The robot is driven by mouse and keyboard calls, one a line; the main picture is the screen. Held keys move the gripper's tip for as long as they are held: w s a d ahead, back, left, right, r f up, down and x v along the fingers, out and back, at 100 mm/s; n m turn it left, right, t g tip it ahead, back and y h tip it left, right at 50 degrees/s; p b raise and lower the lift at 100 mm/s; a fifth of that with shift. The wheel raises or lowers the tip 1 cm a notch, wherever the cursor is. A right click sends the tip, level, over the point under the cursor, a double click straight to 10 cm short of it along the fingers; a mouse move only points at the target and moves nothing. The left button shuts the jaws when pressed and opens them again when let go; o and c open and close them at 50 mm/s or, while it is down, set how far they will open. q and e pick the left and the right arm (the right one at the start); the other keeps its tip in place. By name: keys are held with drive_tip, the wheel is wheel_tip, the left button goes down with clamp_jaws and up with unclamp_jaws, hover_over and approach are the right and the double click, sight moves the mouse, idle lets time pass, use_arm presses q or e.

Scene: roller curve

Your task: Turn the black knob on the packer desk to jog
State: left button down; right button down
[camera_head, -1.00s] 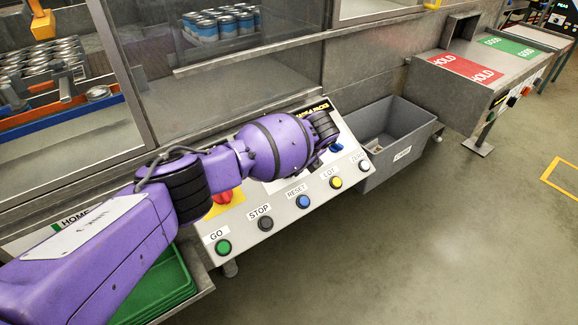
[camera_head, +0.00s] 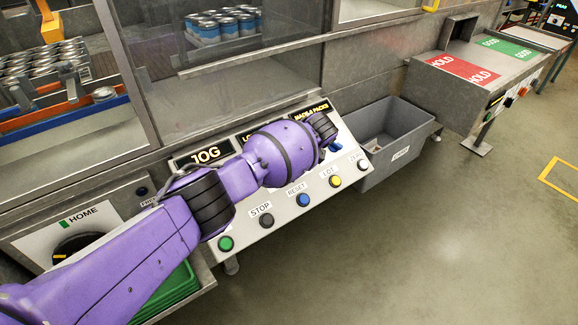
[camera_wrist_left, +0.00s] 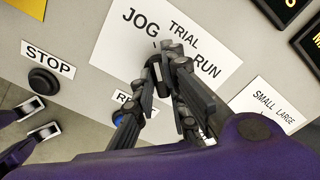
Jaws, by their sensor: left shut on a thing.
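In the left wrist view, the black knob (camera_wrist_left: 157,72) sits on a white plate (camera_wrist_left: 112,50) marked JOG, TRIAL and RUN. My left gripper (camera_wrist_left: 163,68) is shut on this knob, one finger on each side. The fingers hide most of the knob; a short tick beside JOG shows just above it. In the head view my left wrist covers the knob and the gripper. The packer desk (camera_head: 262,237) has a lit display reading JOG (camera_head: 205,155).
Push buttons line the desk's front edge: a green one (camera_head: 225,243), STOP (camera_head: 266,221), RESET (camera_head: 303,199), a yellow one (camera_head: 335,181) and a white one (camera_head: 363,165). A large dark knob (camera_head: 85,245) marked HOME is at left. A grey bin (camera_head: 405,150) stands right of the desk.

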idle(0.4)
use_arm(q)
drive_tip(key=c, duration=1.8)
unclamp_jaws()
drive_tip(key=shift+o, duration=0.2)
drive_tip(key=v, duration=1.2)
